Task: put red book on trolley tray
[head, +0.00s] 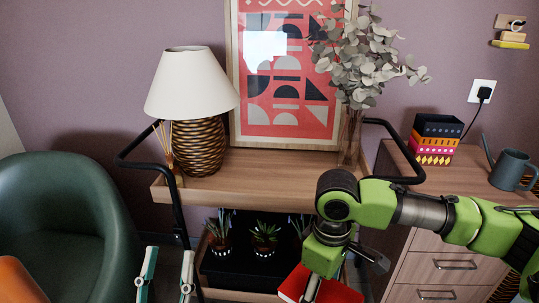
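The red book (345,292) shows at the bottom edge, partly cut off, in front of the trolley. My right gripper (312,288) points down at it, with a finger lying across its red cover. It appears shut on the book, though the other finger is hidden. The trolley's wooden upper tray (270,165) stands behind and above the book, with a bare stretch between lamp and vase. My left gripper (166,282) is open and empty at the bottom left, its two pale fingers wide apart.
A lamp (198,130), a framed picture (285,90) and a glass vase (351,135) stand on the upper tray. Black handles (145,145) rise at its ends. Potted plants (264,235) are below. A green chair (60,215) is left, a drawer cabinet (440,268) right.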

